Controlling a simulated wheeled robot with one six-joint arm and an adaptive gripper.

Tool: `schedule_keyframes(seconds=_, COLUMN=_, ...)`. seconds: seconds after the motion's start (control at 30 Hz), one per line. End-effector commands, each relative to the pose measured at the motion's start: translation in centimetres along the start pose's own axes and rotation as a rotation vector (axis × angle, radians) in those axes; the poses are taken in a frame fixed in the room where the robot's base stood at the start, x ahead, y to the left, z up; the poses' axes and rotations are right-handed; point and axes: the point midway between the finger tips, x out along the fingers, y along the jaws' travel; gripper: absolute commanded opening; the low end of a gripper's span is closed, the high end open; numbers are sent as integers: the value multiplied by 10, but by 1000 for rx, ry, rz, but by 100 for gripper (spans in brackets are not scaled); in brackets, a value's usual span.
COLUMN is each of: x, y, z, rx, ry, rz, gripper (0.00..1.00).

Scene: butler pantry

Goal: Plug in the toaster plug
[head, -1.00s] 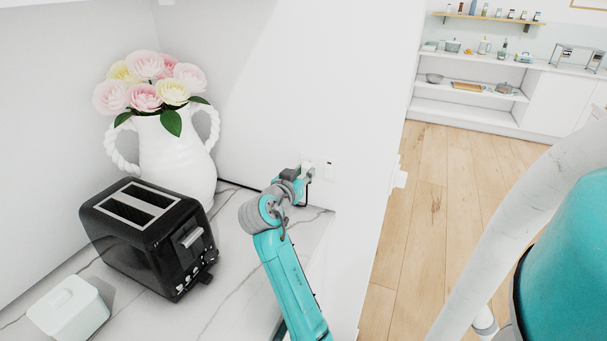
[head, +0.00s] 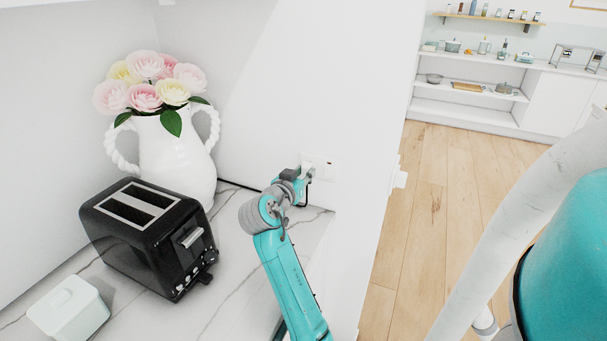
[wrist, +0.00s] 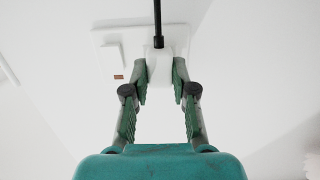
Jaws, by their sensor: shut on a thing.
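The black toaster (head: 150,238) stands on the counter at the left in the head view. My gripper (head: 305,178) is at the wall socket (head: 328,169), to the right of the toaster. In the wrist view my gripper (wrist: 160,72) has both fingertips shut on the white plug (wrist: 159,64). The black cable (wrist: 157,22) runs up from the plug. The plug is in front of the white socket plate (wrist: 104,38), beside a rocker switch (wrist: 113,56). Plug and plate look touching, but I cannot tell how deep the plug sits. Its pins are hidden.
A white vase (head: 172,158) with pink and yellow flowers stands behind the toaster. A white lidded dish (head: 68,310) is at the front left. The wall (head: 365,100) ends right of the socket, with open wooden floor (head: 425,200) beyond. The marble counter (head: 235,250) is clear near my arm.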

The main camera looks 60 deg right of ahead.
Motion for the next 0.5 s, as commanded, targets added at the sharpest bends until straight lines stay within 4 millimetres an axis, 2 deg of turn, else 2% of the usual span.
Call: schedule_keyframes(seconds=0.5, x=7, y=0, z=-1, rx=0, ry=0, rz=0, gripper=0)
